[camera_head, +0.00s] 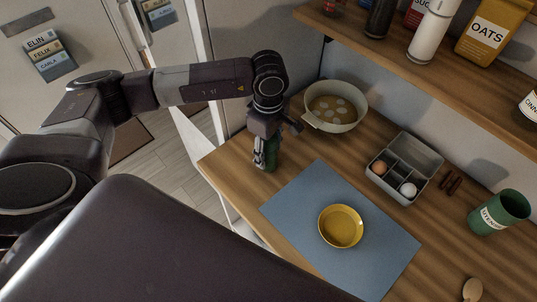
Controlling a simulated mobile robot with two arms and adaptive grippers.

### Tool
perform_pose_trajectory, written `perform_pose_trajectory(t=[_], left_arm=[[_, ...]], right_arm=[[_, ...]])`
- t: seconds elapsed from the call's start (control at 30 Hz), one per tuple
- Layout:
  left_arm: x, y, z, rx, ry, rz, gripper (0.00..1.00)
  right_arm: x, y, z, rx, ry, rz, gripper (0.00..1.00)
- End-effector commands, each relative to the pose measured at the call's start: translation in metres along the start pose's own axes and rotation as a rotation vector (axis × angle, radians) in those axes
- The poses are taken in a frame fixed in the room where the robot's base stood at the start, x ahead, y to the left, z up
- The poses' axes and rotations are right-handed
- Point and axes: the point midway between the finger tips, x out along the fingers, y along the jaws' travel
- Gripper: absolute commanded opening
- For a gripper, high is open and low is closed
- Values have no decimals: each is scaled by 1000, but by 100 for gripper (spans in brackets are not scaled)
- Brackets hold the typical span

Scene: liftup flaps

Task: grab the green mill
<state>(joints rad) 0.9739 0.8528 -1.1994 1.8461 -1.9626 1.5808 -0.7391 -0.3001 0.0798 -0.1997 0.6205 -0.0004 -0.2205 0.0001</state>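The green mill (271,149) is a narrow dark green object at the left edge of the wooden counter, partly hidden by my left gripper. My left gripper (263,158) points down at the mill, with its fingers right at the mill's side. I cannot tell whether the fingers are closed on it or only around or beside it. The mill looks upright and at counter level. My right gripper is not in view.
A pot (335,117) stands just right of my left gripper. A blue mat (305,205) with a yellow bowl (340,227) lies in front. An egg box (410,160) and a green utensil cup (502,207) are farther right. A shelf (400,62) overhangs the back.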

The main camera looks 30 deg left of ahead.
Motion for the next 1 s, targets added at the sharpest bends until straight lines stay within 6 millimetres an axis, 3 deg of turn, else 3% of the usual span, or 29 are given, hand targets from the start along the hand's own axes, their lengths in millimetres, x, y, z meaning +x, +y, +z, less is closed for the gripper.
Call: perform_pose_trajectory(t=[0.03, 0.33, 0.77, 1.0], left_arm=[[0, 0, 0, 0, 0, 0, 38], [-1, 0, 0, 0, -1, 1, 6], [-12, 2, 0, 0, -1, 4, 6], [-58, 2, 0, 1, -1, 10, 6]], right_arm=[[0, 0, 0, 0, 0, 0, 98], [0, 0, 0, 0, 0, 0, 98], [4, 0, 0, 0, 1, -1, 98], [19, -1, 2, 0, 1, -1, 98]])
